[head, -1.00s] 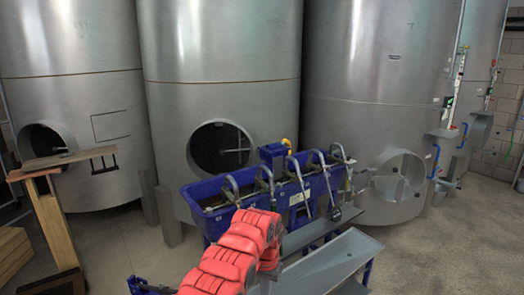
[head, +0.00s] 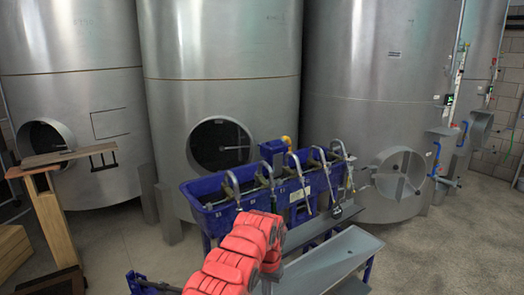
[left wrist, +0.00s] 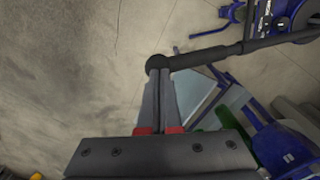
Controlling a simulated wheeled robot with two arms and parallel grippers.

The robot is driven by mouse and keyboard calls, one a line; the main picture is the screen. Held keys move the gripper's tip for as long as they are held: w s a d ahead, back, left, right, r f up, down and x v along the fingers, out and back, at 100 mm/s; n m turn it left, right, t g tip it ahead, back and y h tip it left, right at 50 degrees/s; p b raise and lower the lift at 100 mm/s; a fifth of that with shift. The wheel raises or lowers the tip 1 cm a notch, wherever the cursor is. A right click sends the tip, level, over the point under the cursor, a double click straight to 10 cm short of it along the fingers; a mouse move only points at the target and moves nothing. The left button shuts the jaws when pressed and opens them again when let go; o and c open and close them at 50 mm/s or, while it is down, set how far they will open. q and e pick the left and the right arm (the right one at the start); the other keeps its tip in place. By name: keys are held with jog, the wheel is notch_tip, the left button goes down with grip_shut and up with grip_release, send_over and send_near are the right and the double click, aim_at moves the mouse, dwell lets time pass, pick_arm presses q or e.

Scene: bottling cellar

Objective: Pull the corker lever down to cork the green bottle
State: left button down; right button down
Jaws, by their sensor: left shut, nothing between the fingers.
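In the left wrist view my left gripper (left wrist: 161,82) is shut and empty, its fingertips close together at a black ball knob (left wrist: 157,64). Whether they touch it I cannot tell. The knob ends a dark lever bar (left wrist: 210,54) that runs right, towards blue metalwork (left wrist: 290,25) at the upper right. A dark green shape (left wrist: 236,128), probably the green bottle, shows partly behind the gripper's body. Blue parts (left wrist: 285,148) stand to its right. In the head view my red arm reaches up from the bottom and its gripper does not show. My right gripper is in neither view.
In the head view a blue filler trough (head: 215,222) with several curved spouts stands beyond my arm, with a grey metal tray (head: 335,258) in front. Large steel tanks (head: 220,60) line the back. A wooden stand (head: 52,220) is at left. Open floor (head: 440,250) lies at right.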

pick_arm(q)
jog(key=shift+s+d+f+b, duration=0.1)
jog(key=shift+d+f+b, duration=0.1)
jog(key=shift+f+b, duration=0.35)
jog(key=shift+s+d+f+b, duration=0.1)
jog(key=shift+d+f+b, duration=0.15)
jog(key=shift+f, duration=0.45)
jog(key=shift+f, duration=0.15)
jog(key=shift+d+f+b, duration=0.1)
jog(key=shift+f+b, duration=0.75)
jog(key=shift+f, duration=0.45)
jog(key=shift+s+f+b, duration=0.1)
jog(key=shift+f+b, duration=0.8)
jog(key=shift+f, duration=0.5)
notch_tip(320, 180, down, 2)
jog(key=b, duration=0.2)
jog(key=shift+d+b, duration=0.1)
jog(key=shift+b, duration=0.3)
